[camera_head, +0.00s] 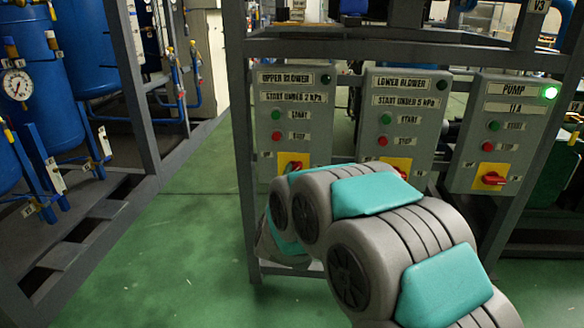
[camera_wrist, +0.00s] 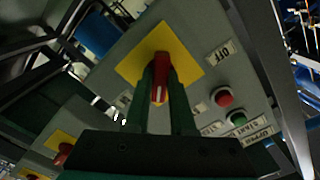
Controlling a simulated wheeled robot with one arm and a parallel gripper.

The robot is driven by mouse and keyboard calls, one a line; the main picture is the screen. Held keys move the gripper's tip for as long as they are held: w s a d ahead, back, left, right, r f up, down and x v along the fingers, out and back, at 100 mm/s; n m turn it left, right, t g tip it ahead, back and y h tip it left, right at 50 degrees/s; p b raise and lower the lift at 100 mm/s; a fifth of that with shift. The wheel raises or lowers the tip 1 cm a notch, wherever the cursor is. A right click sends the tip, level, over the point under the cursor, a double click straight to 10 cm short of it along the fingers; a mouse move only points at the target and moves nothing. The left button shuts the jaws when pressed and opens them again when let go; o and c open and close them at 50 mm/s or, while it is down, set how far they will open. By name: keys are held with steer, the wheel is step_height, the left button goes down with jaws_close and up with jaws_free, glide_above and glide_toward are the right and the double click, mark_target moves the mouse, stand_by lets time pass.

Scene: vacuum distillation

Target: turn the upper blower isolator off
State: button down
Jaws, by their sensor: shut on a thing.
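The upper blower box (camera_head: 292,120) is the left one of three grey control boxes. Its isolator is a red rotary handle on a yellow plate (camera_head: 285,159), partly hidden behind my arm in the head view. In the wrist view the red handle (camera_wrist: 161,68) stands at the middle of the yellow plate (camera_wrist: 133,68). My gripper (camera_wrist: 161,82) has its two dark fingers on either side of the handle and is shut on it. An OFF label (camera_wrist: 222,53) is beside the plate. In the head view my gripper is hidden by my arm.
The lower blower box (camera_head: 403,115) and pump box (camera_head: 503,130) hang to the right on the same frame; the pump's green lamp (camera_head: 549,92) is lit. Start and stop buttons (camera_wrist: 223,97) sit close to the isolator. Green floor (camera_head: 180,235) is clear at left, beside blue tanks (camera_head: 95,50).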

steer(key=shift+n+p, duration=2.55)
steer(key=shift+n, duration=2.05)
steer(key=shift+f, duration=0.1)
steer(key=c, duration=0.8)
jaws_free()
steer(key=shift+o, duration=0.2)
steer(key=s, duration=0.7)
steer(key=shift+s+a+b, duration=0.15)
steer(key=shift+s+b, duration=0.15)
steer(key=shift+s, duration=0.1)
